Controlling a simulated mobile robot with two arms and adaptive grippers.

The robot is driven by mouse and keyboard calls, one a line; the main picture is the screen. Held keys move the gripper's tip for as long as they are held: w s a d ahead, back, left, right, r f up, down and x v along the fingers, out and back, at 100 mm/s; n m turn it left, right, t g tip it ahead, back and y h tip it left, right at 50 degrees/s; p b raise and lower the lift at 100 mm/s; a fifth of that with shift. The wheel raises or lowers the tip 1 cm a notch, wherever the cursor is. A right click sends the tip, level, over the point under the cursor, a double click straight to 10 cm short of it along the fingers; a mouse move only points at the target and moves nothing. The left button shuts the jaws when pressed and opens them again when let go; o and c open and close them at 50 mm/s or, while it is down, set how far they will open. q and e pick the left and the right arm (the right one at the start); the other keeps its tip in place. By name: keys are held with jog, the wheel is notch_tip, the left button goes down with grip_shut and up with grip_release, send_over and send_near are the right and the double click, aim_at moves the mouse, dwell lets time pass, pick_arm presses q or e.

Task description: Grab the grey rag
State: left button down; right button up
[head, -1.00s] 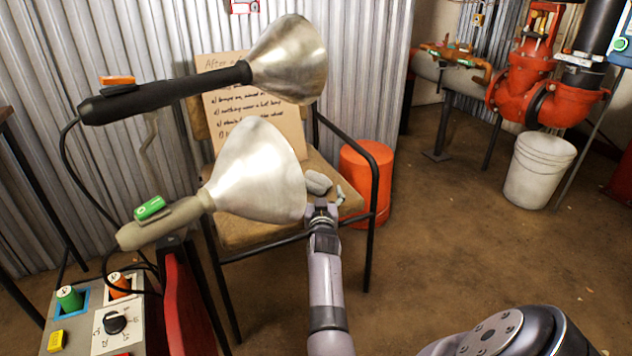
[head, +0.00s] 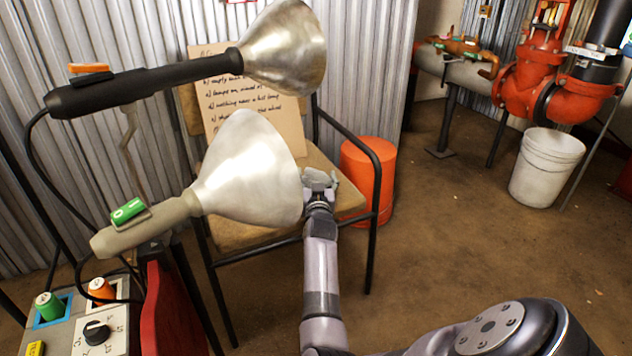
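The grey rag (head: 319,176) lies on the seat of the tan chair (head: 345,203), near the seat's right side. It shows only as a small grey patch. My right gripper (head: 320,187) reaches in from below and is right at the rag, overlapping it in the picture. The fingers are small and blend with the grey cloth, so I cannot tell whether they are open or shut, or whether they touch it. My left gripper is not in view.
Two lamps with metal shades, one grey-handled (head: 245,170) and one black-handled (head: 285,50), hang close at left. A handwritten card (head: 255,105) leans on the chair. The chair's black armrest is right of my gripper. An orange drum (head: 368,165) and white bucket (head: 546,167) stand behind.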

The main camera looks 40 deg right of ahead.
jog(key=c, duration=0.8)
jog(key=shift+o, duration=0.2)
jog(key=shift+r, duration=0.1)
